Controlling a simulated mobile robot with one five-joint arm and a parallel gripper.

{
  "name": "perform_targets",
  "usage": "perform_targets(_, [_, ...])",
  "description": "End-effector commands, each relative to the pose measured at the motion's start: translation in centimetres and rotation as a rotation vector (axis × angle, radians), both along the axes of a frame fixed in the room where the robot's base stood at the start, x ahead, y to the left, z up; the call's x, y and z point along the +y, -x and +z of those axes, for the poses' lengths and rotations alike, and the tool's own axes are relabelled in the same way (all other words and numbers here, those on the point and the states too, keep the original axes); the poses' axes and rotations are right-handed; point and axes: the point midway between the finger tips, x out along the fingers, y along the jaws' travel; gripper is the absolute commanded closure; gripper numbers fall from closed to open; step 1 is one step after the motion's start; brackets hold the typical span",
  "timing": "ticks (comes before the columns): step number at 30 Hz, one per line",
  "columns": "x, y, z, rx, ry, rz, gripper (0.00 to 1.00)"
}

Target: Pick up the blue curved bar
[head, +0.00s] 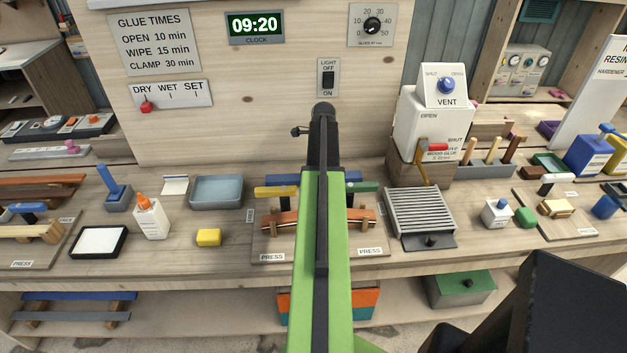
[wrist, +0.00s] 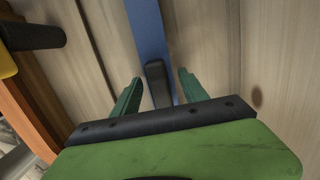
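The blue bar (wrist: 148,28) runs down from the top of the wrist view between the fingers of my gripper (wrist: 160,76). In the head view it lies on the bench behind the middle press, and its right part (head: 353,176) shows beside my arm. My arm covers its middle, so its curve is hard to make out. The green fingers are open, one on each side of the bar, with small gaps visible. A dark block (wrist: 157,84) shows between the fingers over the bar. I cannot tell how far the fingertips are above the bench.
The press with a red-brown curved bar (head: 283,221), a yellow-handled clamp (head: 277,192) and a green-handled clamp (head: 363,187) are close in front. The backboard (head: 220,130) rises behind. A blue-grey tray (head: 217,191) is left; a ribbed grey rack (head: 418,212) is right.

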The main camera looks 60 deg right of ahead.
Motion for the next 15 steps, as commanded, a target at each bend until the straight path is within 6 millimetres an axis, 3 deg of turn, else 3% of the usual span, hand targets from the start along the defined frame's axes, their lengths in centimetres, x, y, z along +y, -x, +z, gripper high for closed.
perform_targets(1, [0.01,-0.01,0.01,0.0,0.0,0.0,0.56])
perform_targets(11, [0.03,-0.04,0.01,0.0,0.0,0.001,1.0])
perform_targets(15, [0.04,-0.06,0.01,0.0,0.0,0.001,1.0])
